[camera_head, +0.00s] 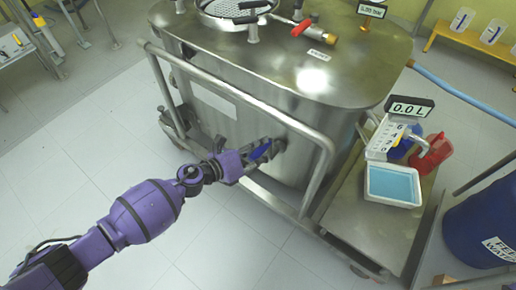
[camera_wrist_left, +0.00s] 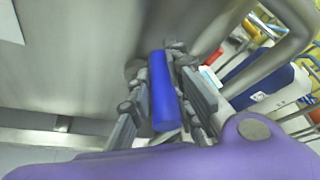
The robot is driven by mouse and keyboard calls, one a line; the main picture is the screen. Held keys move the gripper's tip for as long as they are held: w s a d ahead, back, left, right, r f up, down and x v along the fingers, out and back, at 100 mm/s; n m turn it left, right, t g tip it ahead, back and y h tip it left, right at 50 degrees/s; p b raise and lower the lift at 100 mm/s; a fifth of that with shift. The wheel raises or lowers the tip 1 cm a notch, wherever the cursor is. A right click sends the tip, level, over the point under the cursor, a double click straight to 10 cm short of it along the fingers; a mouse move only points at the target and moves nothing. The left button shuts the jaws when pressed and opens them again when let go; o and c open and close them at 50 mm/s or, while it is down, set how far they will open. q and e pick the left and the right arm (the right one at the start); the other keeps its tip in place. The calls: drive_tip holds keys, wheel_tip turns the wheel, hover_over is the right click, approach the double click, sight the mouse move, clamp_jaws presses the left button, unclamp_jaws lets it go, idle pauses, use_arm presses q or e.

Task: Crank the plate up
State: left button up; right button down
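The blue crank handle (camera_head: 262,150) is on the front side of the steel tank (camera_head: 300,75), near its rail, in the head view. In the left wrist view the blue handle (camera_wrist_left: 163,92) stands between the two fingers. My left gripper (camera_head: 258,150) is closed around the handle, with a finger close on each side; the fingers show in the left wrist view (camera_wrist_left: 162,85). The crank's hub is mostly hidden behind the handle and fingers. A round perforated plate (camera_head: 232,8) shows at the tank's top edge; I cannot tell if it is the plate meant. My right gripper is not in view.
A bent steel rail (camera_head: 243,98) runs around the tank front, close to my left gripper. A cart shelf (camera_head: 372,222) at right carries a scale reading 0.0 L (camera_head: 408,108) and a tray of blue liquid (camera_head: 393,185). A blue barrel (camera_head: 482,225) stands at far right.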

use_arm(q)
drive_tip(key=o, duration=0.3)
drive_tip(key=shift+s+d+f, duration=0.1)
drive_tip(key=shift+s+d, duration=0.1)
drive_tip(key=shift+d, duration=0.05)
drive_tip(key=shift+w+a, duration=0.1)
drive_tip(key=shift+a, duration=0.1)
drive_tip(key=shift+a, duration=0.25)
drive_tip(key=v, duration=1.1)
drive_tip(key=shift+s, duration=0.35)
drive_tip(key=shift+a, duration=0.1)
